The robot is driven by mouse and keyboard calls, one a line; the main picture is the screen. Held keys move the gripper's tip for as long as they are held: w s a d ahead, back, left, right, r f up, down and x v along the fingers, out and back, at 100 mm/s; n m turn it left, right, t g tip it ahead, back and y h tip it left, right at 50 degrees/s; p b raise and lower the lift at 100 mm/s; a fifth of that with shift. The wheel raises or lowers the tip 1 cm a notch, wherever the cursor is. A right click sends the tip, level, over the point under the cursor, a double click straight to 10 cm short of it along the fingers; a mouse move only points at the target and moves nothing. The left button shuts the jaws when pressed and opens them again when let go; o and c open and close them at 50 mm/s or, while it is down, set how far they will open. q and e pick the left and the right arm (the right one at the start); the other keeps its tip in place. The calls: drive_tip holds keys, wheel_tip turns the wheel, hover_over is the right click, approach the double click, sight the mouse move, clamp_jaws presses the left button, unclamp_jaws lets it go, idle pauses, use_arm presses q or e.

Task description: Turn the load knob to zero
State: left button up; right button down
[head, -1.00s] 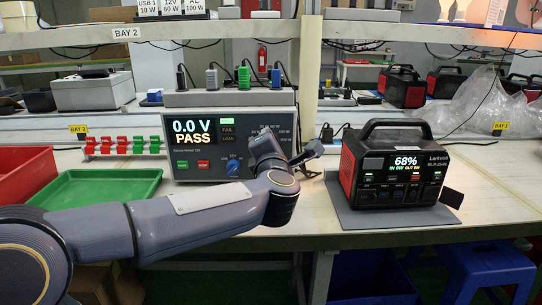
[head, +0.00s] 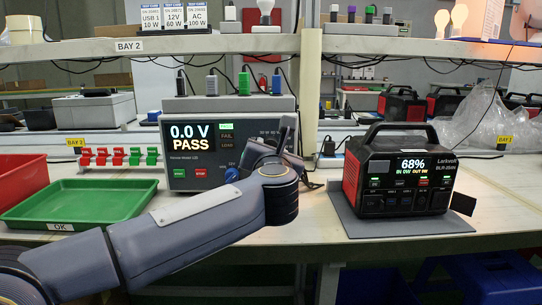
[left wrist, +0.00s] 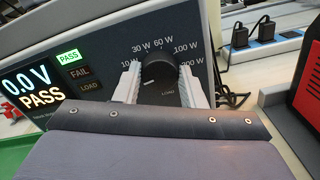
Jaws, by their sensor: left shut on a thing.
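The load knob (left wrist: 158,70) is a dark round dial on the tester's front panel, above the word LOAD, with marks from 10 W to 200 W around it. A small white mark on the knob points to the lower left. My left gripper (left wrist: 160,77) has its two grey fingers on opposite sides of the knob, shut on it. In the head view my left arm hides the knob and most of the gripper. The tester (head: 215,160) reads 0.0 V and PASS, with a green PASS lamp. My right gripper is out of view.
A black and red power station (head: 400,180) reading 68% stands on a grey mat (head: 345,220) to the right. A green tray (head: 80,200) and a red bin (head: 20,180) lie at the left. A shelf (head: 220,45) with plugs and bulbs runs above the bench.

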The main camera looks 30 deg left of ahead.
use_arm(q)
drive_tip(key=shift+n, duration=0.3)
drive_tip(key=o, duration=1)
drive_tip(key=p+v, duration=0.1)
drive_tip(key=v, duration=0.6)
drive_tip(key=shift+s+d+p, duration=0.2)
drive_tip(key=shift+s+p, duration=0.15)
drive_tip(key=shift+p, duration=0.05)
